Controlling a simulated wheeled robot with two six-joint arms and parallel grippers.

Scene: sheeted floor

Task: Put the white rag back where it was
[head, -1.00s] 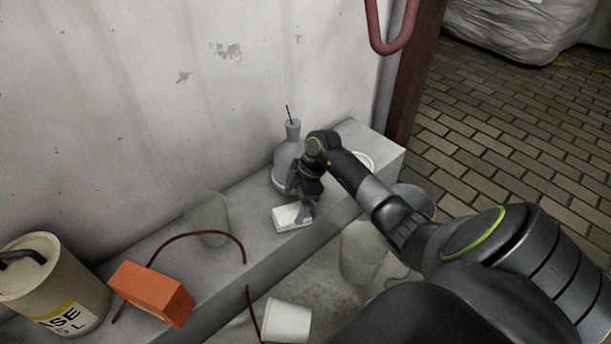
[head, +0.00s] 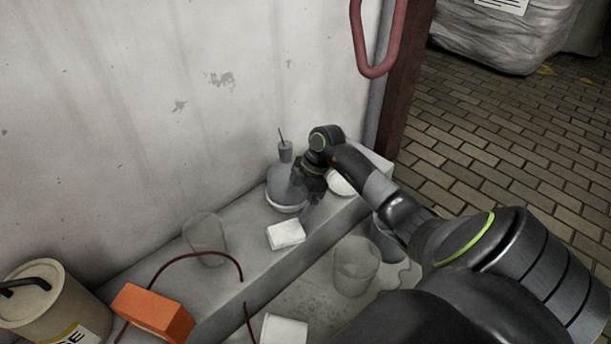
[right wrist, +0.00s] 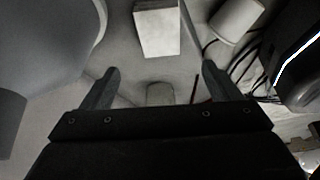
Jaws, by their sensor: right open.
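The white rag (head: 286,234) is a small folded white block lying on the grey ledge (head: 262,262). In the right wrist view the white rag (right wrist: 157,28) lies beyond the fingertips, apart from them. My right gripper (head: 306,207) is just above and to the right of the rag in the head view, beside the grey flask. In the right wrist view my right gripper (right wrist: 157,80) is open, with nothing between its fingers. My left gripper is not in view.
A grey flask (head: 287,186) stands at the wall behind my gripper. A clear beaker (head: 205,238), a dark red hose (head: 190,252), an orange block (head: 152,312) and a beige canister (head: 45,300) are further left. A white cup (head: 284,330) and a clear bucket (head: 356,265) stand below the ledge.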

